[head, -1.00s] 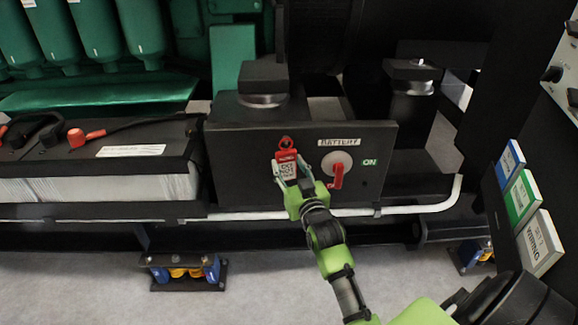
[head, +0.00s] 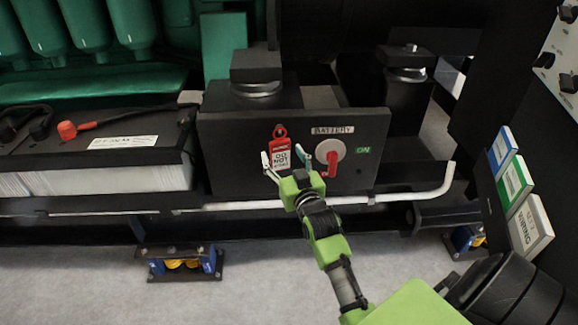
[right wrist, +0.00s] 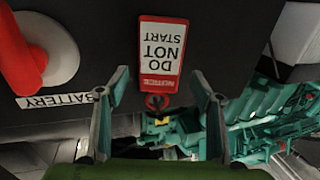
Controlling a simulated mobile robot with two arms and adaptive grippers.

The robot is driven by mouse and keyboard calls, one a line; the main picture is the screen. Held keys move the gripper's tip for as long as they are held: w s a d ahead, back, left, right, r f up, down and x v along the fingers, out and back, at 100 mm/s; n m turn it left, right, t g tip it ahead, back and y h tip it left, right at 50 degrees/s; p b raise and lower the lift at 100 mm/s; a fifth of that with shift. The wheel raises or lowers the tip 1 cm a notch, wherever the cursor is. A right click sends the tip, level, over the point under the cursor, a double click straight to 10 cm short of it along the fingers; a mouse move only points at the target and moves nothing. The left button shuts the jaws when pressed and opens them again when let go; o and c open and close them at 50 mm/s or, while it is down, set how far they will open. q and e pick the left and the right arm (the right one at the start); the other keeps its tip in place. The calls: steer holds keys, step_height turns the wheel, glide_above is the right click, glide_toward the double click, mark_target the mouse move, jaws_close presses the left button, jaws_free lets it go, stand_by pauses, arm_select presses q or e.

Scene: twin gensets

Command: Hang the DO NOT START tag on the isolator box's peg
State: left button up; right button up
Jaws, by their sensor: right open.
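The DO NOT START tag (head: 281,153), red and white, hangs upright against the front of the black isolator box (head: 230,150), left of the red switch handle (head: 332,160). My right gripper (head: 284,158) is open just in front of the tag, one finger on each side, with gaps to both. In the right wrist view the tag (right wrist: 162,52) appears upside down between the spread fingertips (right wrist: 160,80), held by neither. My left gripper is not in view.
The rotary switch with its white disc sits close to the right finger, under a BATTERY label (head: 332,130). A battery (head: 95,165) with cables stands at left. A white pipe (head: 405,197) runs below the box. Coloured binders (head: 517,183) stand at right.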

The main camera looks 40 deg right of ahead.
steer(key=v, duration=1.1)
steer(key=shift+s, duration=0.15)
